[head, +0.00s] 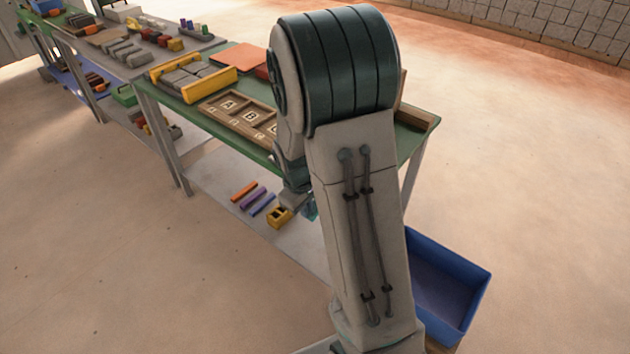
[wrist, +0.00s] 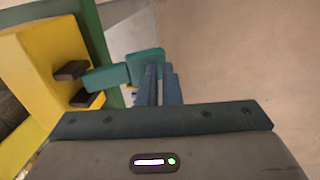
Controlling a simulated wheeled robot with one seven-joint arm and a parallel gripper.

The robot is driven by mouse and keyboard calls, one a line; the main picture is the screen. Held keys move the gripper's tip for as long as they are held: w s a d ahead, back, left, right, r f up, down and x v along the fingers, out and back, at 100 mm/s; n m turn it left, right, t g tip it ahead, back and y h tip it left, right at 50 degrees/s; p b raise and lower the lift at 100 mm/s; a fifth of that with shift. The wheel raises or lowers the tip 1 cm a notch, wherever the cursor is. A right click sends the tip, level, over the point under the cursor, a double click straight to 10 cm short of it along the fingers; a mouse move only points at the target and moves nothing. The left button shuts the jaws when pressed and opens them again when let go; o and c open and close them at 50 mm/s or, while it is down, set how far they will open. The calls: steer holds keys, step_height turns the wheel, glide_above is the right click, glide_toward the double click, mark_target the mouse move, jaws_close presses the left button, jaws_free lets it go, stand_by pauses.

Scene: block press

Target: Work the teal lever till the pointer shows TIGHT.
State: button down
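The teal lever (wrist: 107,77) sticks out to the right from a yellow body (wrist: 45,75) in the wrist view and ends in a broader teal block (wrist: 142,66). My gripper (wrist: 160,75) has its two blue-grey fingers close together, with only a narrow gap. The fingers overlap the right part of the teal block in the picture; I cannot tell whether they touch it. Two dark tabs (wrist: 72,70) stand out from the yellow body near the lever. No pointer or TIGHT mark can be read. In the head view my arm hides much of the work area.
A green-topped table (head: 413,135) carries a wooden tray (head: 205,104) with lettered squares, a yellow-sided holder (head: 212,84) with grey blocks and an orange plate (head: 238,56). Coloured bars (head: 253,197) and a yellow piece (head: 280,216) lie on the lower shelf. A blue bin (head: 478,290) stands right.

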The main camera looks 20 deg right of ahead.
steer(key=shift+s+a+f, duration=0.1)
steer(key=shift+s+f, duration=0.25)
steer(key=shift+f, duration=0.1)
steer(key=s+a+r+p, duration=0.1)
steer(key=a+r, duration=0.2)
steer(key=r, duration=0.3)
steer(key=s+a+r+p, duration=0.1)
steer(key=a+r, duration=0.2)
steer(key=r, duration=0.4)
steer(key=shift+s, duration=0.25)
steer(key=shift+p, duration=0.3)
stand_by(0.9)
steer(key=s+r+m+t+y, duration=0.1)
steer(key=s+r+m, duration=0.4)
steer(key=s, duration=0.8)
steer(key=shift+s+d+r+m+t+y, duration=0.3)
steer(key=shift+d+r+m+t, duration=0.1)
steer(key=shift+r, duration=0.65)
